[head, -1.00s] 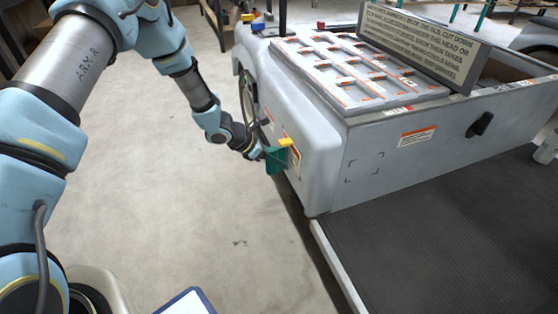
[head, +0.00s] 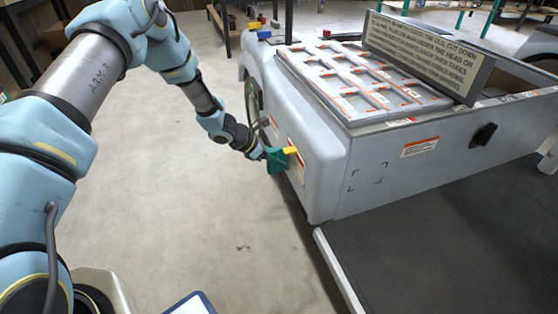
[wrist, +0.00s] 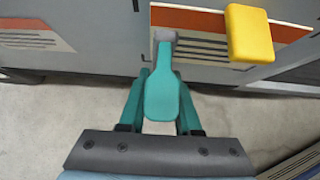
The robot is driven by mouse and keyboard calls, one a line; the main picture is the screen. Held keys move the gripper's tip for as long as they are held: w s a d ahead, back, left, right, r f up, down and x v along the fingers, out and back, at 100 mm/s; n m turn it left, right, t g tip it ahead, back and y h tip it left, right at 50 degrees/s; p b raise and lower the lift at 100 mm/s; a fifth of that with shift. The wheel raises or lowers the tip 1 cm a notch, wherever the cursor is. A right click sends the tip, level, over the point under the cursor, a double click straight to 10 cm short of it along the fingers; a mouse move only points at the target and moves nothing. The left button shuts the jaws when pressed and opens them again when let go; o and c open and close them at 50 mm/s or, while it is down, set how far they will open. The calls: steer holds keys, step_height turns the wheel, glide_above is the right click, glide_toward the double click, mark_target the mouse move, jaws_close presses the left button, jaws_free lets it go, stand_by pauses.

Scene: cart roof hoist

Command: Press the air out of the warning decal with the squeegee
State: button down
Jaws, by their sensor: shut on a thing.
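My gripper (wrist: 161,78) is shut on the teal handle of the squeegee (wrist: 162,98), seen in the wrist view. The squeegee's grey head (wrist: 163,35) points at the cart's side and overlaps the lower left of the warning decal (wrist: 205,25); I cannot tell whether it touches. In the head view my gripper (head: 268,156) is at the cart's left face, by the decal (head: 299,168) and yellow block (head: 291,150).
The grey cart (head: 325,180) carries a tray of orange-marked labels (head: 350,85) and a long text sign (head: 430,55). Another decal (wrist: 35,38) lies left of the squeegee. A dark ribbed platform (head: 440,235) extends to the right.

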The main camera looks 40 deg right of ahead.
steer(key=shift+s+a+f+b, duration=0.1)
steer(key=shift+s+a+b, duration=0.2)
steer(key=shift+s+b, duration=0.65)
steer(key=shift+s+a+b, duration=0.25)
steer(key=shift+s+b, duration=0.45)
steer(key=shift+s, duration=0.45)
steer(key=shift+s+a+b, duration=0.3)
steer(key=shift+s+b, duration=0.35)
steer(key=shift+b, duration=0.1)
steer(key=shift+s+a+b, duration=0.3)
steer(key=shift+s+b, duration=0.3)
steer(key=shift+b, duration=0.15)
steer(key=shift+s+a+b, duration=0.4)
steer(key=shift+s+b, duration=0.35)
steer(key=shift+b, duration=0.35)
steer(key=shift+s+a+b, duration=0.35)
steer(key=shift+s+b, duration=0.35)
steer(key=shift+b, duration=0.4)
steer(key=w+a, duration=0.2)
steer(key=a, duration=0.4)
steer(key=shift+w+a, duration=0.3)
